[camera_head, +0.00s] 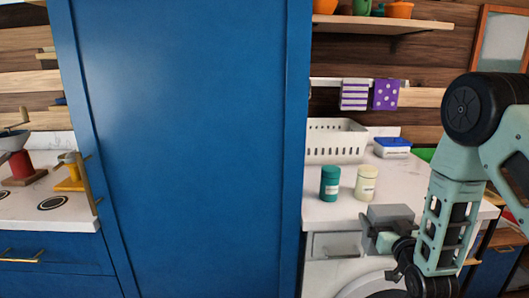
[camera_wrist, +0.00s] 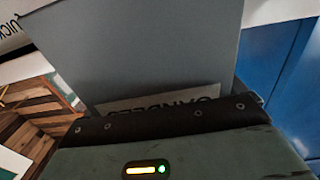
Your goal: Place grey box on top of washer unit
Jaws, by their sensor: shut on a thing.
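The grey box (camera_head: 391,213) is in my gripper (camera_head: 383,238), at the front edge of the washer unit's white top in the head view. My gripper is shut on it. In the wrist view the grey box (camera_wrist: 150,50) fills the middle above the gripper, with part of a printed label showing. The washer unit (camera_head: 335,212) has a pale top, a drawer front and a round door, partly hidden by my arm. I cannot tell whether the box touches the top.
A green jar (camera_head: 329,183) and a cream jar (camera_head: 366,183) stand on the washer top behind the box. A white basket (camera_head: 336,141) and a blue-lidded container (camera_head: 392,147) are at the back. A tall blue cabinet (camera_head: 185,150) borders the left. Some clear top lies left of the box.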

